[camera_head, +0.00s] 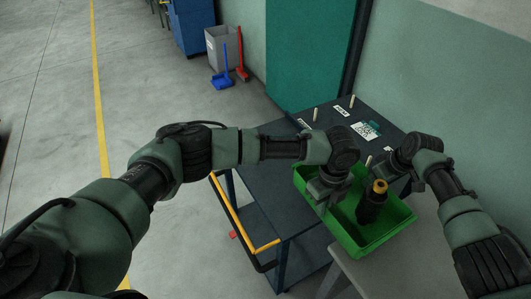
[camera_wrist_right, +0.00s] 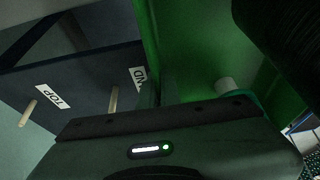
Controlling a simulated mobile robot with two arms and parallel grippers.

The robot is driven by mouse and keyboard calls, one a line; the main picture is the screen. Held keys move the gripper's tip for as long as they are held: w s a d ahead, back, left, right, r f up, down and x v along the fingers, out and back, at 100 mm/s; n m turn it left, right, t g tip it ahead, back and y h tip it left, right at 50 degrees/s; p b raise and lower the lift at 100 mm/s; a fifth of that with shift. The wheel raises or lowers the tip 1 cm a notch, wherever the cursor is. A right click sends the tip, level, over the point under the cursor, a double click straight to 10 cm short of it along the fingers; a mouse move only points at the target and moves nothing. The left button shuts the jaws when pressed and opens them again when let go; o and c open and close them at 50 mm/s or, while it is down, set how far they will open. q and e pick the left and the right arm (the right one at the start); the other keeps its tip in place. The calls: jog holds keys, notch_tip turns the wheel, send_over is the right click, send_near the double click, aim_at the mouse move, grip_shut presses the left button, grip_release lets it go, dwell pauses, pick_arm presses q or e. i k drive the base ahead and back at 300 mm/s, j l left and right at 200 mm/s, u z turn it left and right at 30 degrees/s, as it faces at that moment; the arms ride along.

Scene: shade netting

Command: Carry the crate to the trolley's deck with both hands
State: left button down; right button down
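The green crate (camera_head: 345,237) is in the right half of the head view, overlapping the near corner of the trolley's dark deck (camera_head: 318,116). Whether it touches the deck is hidden. My left gripper (camera_head: 322,200) is at the middle of the crate's left wall and looks shut on it. My right gripper (camera_head: 393,170) is at the opposite wall, its fingers mostly hidden by the arm. In the right wrist view, the crate's green wall (camera_wrist_right: 148,45) runs down to my right gripper's fingers (camera_wrist_right: 163,88). A dark item with a yellow top (camera_head: 371,207) stands in the crate.
A grey table (camera_head: 393,272) is below and right of the crate. The deck carries pegs, white labels and a patterned card (camera_head: 365,130). The trolley has a yellow handle (camera_head: 232,212). A grey bin (camera_head: 222,47) stands behind; open floor lies left.

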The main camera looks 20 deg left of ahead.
aim_at(283, 167)
jog(key=i+j, duration=0.1)
jog(key=j, duration=0.3)
jog(key=i+j, duration=0.15)
jog(key=j, duration=0.3)
jog(key=i+j, duration=0.1)
jog(key=j, duration=0.3)
